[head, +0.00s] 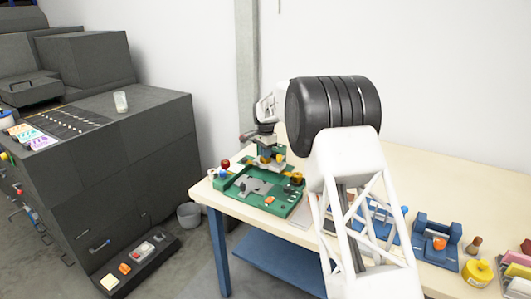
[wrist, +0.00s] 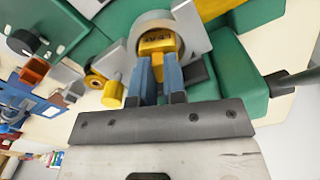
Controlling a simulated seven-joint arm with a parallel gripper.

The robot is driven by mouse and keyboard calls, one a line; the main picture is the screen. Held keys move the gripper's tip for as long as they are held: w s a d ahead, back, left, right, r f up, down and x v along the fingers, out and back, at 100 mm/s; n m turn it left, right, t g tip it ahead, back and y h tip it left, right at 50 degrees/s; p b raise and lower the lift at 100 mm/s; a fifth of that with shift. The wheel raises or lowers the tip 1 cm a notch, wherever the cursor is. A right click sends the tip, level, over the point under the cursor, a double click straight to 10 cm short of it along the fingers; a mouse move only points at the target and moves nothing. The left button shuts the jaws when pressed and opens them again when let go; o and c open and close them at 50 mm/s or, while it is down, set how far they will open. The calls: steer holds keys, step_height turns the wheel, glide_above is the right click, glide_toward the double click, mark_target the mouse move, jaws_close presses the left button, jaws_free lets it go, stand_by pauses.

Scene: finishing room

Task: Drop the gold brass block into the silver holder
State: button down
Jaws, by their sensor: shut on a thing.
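The gold brass block (wrist: 157,43) has raised lettering on its face in the wrist view. My gripper (wrist: 158,65) is shut on it, one blue finger on each side. In the head view my gripper (head: 270,156) is over the back of a green machine (head: 288,207); the block and holder are too small there to make out surely.
The green machine stands on a pale bench (head: 440,170) near its left end. It carries a red ball knob (head: 225,164) and yellow parts. Blue fixtures (head: 437,240) and a yellow round container (head: 477,272) stand to the right. A dark cabinet (head: 130,150) is at left, across a gap.

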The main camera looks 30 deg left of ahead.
steer(key=shift+f, duration=0.15)
steer(key=c, duration=1.5)
jaws_free()
steer(key=shift+o, duration=0.2)
step_height(320, 180, up, 11)
stand_by(0.6)
stand_by(0.3)
